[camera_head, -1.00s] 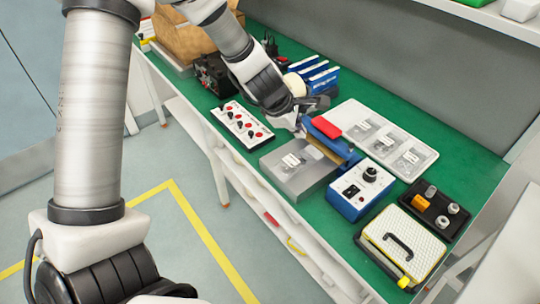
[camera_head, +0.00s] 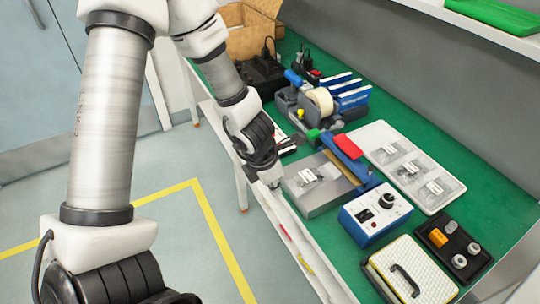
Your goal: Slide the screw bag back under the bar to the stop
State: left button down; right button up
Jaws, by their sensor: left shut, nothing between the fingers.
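A clear screw bag (camera_head: 312,180) with a white label lies flat on the grey metal plate of the bag sealer (camera_head: 325,201). It is in front of the sealer's bar (camera_head: 350,166), which has a blue body and a red grip. The bag shows apart from the bar, nearer the plate's front left corner. My left gripper (camera_head: 274,185) is shut and empty at the plate's front left edge, close beside the bag. Whether it touches the plate is unclear. The stop behind the bar is hidden. My right gripper is not in view.
A white tray (camera_head: 451,203) holds several bags behind the sealer. A blue control box (camera_head: 361,229), a yellow-edged case (camera_head: 412,256) and a black parts tray (camera_head: 455,271) stand to the right. A tape dispenser (camera_head: 308,112) is behind left. My arm covers part of the bench's front edge.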

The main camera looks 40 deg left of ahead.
aim_at(309, 176)
pick_arm(q)
jog(key=w, duration=0.1)
jog(key=w+p, duration=0.1)
jog(key=w+d+f+p, duration=0.1)
jog(key=shift+w+d, duration=0.1)
jog(key=shift+w, duration=0.05)
jog(key=shift+w+d, duration=0.25)
jog(key=shift+w, duration=0.05)
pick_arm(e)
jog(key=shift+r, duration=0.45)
pick_arm(q)
jog(key=shift+a+f, duration=0.1)
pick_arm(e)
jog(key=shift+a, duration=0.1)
